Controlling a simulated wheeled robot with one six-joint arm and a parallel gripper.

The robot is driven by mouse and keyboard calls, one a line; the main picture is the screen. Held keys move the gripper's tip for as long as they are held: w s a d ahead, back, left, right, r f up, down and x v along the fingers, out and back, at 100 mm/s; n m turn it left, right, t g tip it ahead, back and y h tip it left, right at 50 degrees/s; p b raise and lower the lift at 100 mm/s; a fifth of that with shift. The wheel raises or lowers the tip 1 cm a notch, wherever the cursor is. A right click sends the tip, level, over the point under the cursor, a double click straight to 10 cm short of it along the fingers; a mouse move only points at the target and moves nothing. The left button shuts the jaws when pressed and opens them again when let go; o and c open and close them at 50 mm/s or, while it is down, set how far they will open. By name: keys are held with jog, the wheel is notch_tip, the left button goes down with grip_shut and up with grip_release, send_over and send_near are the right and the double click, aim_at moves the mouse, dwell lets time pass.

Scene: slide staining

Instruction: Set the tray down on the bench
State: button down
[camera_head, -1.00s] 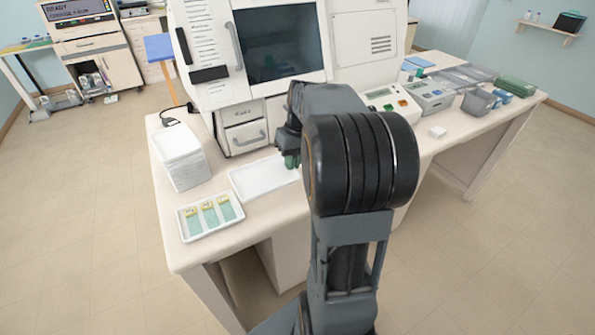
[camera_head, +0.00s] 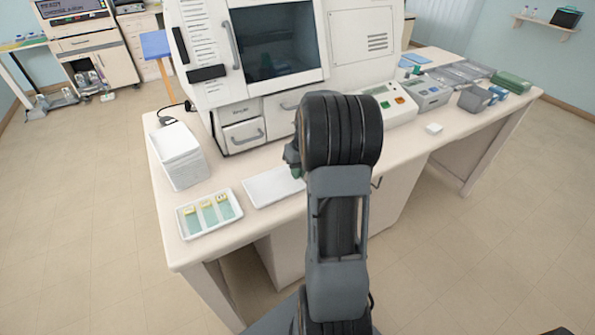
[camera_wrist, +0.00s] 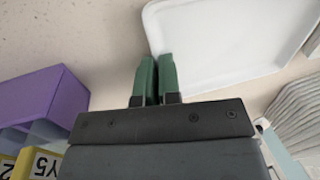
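An empty white tray (camera_head: 268,187) is at the front left of the bench (camera_head: 285,217), in front of the large white machine. My gripper (camera_head: 297,170) is at the tray's right end, mostly hidden behind my arm in the head view. In the wrist view my two green fingers (camera_wrist: 157,62) are close together, with the edge of the white tray (camera_wrist: 225,40) running in between them. The gripper looks shut on that edge. The tray looks level and very near the bench top; I cannot tell whether it touches.
A second white tray (camera_head: 184,223) with several yellow-labelled slides lies left of the held tray. A white stack (camera_head: 178,158) stands behind it. The white machine (camera_head: 240,92) rises behind. A purple object (camera_wrist: 45,98) shows in the wrist view. Small instruments (camera_head: 385,107) stand right.

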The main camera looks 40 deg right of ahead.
jog(key=shift+f, duration=0.15)
jog(key=c, duration=1.3)
grip_release()
notch_tip(320, 180, up, 11)
jog(key=d, duration=0.2)
jog(key=s+a+r+t+h, duration=0.1)
jog(key=s+a, duration=0.1)
jog(key=a, duration=0.5)
jog(key=s+a+r+h, duration=0.1)
jog(key=s+a+r, duration=0.1)
jog(key=a, duration=0.5)
jog(key=s+a+f+t, duration=0.1)
jog(key=s+a, duration=0.1)
jog(key=a, duration=0.1)
jog(key=s+a+f+n, duration=0.1)
jog(key=s+a, duration=0.2)
jog(key=s+a+f+t, duration=0.1)
jog(key=s+a, duration=0.2)
jog(key=shift+s+f+n+t, duration=0.15)
jog(key=shift+f+n+t, duration=0.15)
jog(key=shift+f, duration=0.1)
